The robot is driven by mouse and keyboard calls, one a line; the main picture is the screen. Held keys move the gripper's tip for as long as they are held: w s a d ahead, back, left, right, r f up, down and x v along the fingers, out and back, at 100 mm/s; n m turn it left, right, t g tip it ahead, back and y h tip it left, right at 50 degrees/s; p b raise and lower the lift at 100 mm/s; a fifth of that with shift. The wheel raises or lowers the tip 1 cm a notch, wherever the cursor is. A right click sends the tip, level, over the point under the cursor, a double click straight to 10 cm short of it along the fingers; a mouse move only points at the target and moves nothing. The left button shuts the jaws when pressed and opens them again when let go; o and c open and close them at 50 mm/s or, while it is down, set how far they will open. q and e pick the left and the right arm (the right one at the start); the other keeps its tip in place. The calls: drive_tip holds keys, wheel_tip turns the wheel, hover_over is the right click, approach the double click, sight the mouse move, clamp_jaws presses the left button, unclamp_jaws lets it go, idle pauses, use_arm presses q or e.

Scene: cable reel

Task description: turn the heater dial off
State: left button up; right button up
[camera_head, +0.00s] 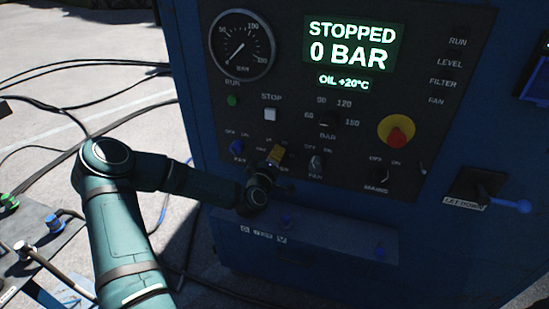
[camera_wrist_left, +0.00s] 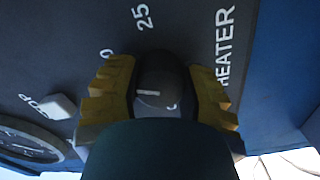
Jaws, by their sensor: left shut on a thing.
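The heater dial (camera_wrist_left: 158,72) is a dark round knob with a short white mark, beside the label HEATER in the left wrist view. The number 25 is printed above it in that view, and other markings around it are partly covered. My left gripper (camera_wrist_left: 160,95) has its yellow stepped fingers on both sides of the dial and is shut on it. In the head view my left gripper (camera_head: 271,160) is at the panel's lower left and hides the dial. My right gripper is not in view.
The blue cabinet's control panel (camera_head: 440,110) carries a gauge (camera_head: 241,50), a lit display (camera_head: 348,45), a white stop button (camera_head: 271,114), a red emergency button (camera_head: 397,136) and other switches close to my gripper. A let-down lever (camera_head: 510,205) is at right. Cables lie at left.

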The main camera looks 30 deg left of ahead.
use_arm(q)
drive_tip(key=n+b, duration=0.1)
drive_tip(key=n, duration=0.9)
drive_tip(key=shift+r+n, duration=0.1)
drive_tip(key=shift+n, duration=0.2)
idle(0.5)
drive_tip(key=o, duration=1.2)
drive_tip(key=v, duration=1.2)
